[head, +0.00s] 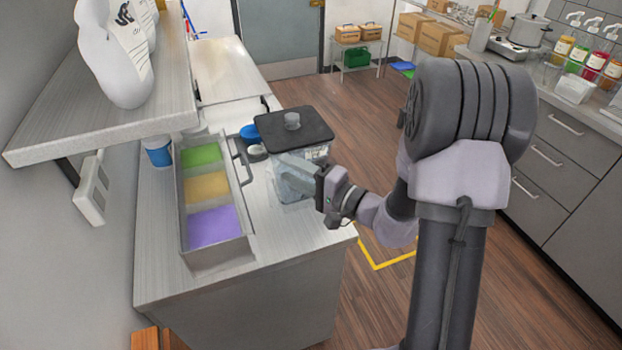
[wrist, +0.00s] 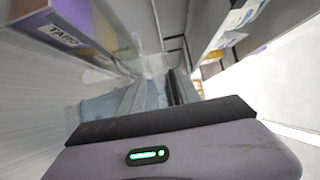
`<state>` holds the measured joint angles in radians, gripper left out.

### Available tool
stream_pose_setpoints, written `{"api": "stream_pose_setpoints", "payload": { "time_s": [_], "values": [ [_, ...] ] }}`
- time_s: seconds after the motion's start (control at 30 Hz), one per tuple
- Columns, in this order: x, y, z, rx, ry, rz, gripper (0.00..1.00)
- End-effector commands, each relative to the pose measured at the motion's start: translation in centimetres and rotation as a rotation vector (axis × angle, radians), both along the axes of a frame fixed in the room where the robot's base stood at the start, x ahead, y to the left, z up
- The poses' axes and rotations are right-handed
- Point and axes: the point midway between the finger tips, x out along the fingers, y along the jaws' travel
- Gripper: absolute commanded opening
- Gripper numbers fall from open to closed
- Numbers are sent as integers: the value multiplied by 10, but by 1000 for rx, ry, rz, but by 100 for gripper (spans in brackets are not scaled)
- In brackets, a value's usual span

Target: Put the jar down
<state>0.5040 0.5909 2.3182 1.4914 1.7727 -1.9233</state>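The jar (head: 292,125) is a clear, boxy container with a flat dark lid and a round knob. It is upright at the right side of the white counter, by the front edge. I cannot tell whether its base touches the counter. My gripper (head: 296,177) is at the jar's near right side, with grey fingers across the clear wall. The fingers (wrist: 145,98) also show in the wrist view, with a faint see-through shape beyond them. I cannot see clearly whether they clamp the jar, and the jar's far side is hidden.
A metal tray (head: 240,238) with green, yellow and purple sections lies left of the jar. A blue-lidded round container (head: 249,132) and a blue cup (head: 158,151) stand nearby. A shelf (head: 130,108) overhangs the counter at left. The counter's near corner is bare.

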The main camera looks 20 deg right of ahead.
Motion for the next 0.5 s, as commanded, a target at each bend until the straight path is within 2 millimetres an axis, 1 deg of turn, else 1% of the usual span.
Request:
{"api": "stream_pose_setpoints", "payload": {
  "time_s": [0.1, 0.3, 0.43, 0.47, 0.5],
  "values": [
    [-24, -18, -1, 1, 1, -7, 40],
    [-66, -46, -2, 0, 0, -7, 40],
    [-80, -53, -1, 0, 0, 0, 40],
    [-82, -50, 1, -2, 4, 13, 40],
    [-86, -40, 5, -5, 15, 52, 40]
  ]
}}
